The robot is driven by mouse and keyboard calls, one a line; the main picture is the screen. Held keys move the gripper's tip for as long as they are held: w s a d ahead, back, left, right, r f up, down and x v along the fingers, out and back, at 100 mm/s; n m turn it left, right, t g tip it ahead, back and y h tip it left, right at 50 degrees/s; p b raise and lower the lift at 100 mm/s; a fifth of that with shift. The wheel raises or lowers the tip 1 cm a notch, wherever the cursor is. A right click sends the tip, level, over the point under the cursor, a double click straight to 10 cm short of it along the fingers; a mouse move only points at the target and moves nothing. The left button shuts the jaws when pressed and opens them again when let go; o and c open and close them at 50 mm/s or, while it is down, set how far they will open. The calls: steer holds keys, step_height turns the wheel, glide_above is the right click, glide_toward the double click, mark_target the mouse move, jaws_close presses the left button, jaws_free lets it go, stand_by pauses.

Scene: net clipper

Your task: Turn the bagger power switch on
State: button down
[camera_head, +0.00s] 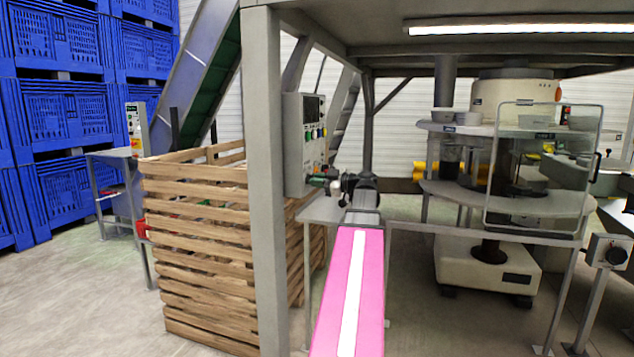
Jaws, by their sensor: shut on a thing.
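A grey control box (306,137) stands behind the post, with a dark display at the top and coloured buttons on its face. My gripper (328,183) is at the lower part of this face, at the end of my pink arm. Its jaws are shut on a small switch knob low on the box. The fingers and wrist largely hide the knob, so its turned position cannot be told. A small green and dark part shows beside the fingertips.
A grey post (264,190) stands close left of my arm, with a wooden slatted crate (205,285) beyond it. A metal table (322,210) lies under the wrist. A round machine (515,95) with a clear guard is at right, near a grey knob box (607,250).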

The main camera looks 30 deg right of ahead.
steer(key=shift+m, duration=7.9)
steer(key=c, duration=1.2)
jaws_free()
steer(key=shift+m, duration=0.3)
steer(key=v, duration=1.1)
